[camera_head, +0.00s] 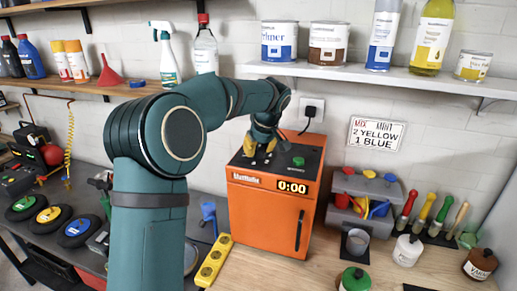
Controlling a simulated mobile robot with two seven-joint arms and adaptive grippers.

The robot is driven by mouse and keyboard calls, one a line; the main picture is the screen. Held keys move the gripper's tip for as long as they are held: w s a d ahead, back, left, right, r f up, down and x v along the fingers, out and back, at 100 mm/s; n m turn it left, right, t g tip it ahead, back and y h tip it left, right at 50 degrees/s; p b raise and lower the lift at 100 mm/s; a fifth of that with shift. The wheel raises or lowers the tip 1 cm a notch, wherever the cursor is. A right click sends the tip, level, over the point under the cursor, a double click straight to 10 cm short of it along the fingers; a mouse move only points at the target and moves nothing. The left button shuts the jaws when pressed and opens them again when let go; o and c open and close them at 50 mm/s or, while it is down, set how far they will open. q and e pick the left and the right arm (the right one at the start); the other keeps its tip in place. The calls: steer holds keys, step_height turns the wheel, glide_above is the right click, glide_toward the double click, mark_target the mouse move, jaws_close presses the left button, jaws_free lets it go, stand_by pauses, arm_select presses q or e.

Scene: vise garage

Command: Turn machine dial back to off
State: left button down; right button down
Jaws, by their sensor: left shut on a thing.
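The orange machine (268,212) stands on the bench, with a black sloped control panel on top and a display (292,187) reading 0:00 on its front. My left gripper (259,148) reaches down onto the left part of the panel. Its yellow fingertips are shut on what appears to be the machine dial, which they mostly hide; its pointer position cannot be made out. A green knob or button (298,161) sits on the panel to the right of the gripper. My right gripper is not in view.
A shelf (370,79) with paint cans and bottles hangs above the machine. A yellow power strip (213,262) lies to its left. A grey bin (365,200), a metal cup (357,242) and several upright tools stand to its right. A wall socket (311,109) is behind it.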

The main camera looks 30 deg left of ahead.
arm_select(q)
steer(key=c, duration=0.6)
jaws_free()
steer(key=shift+a+f, duration=0.1)
steer(key=v, duration=1.2)
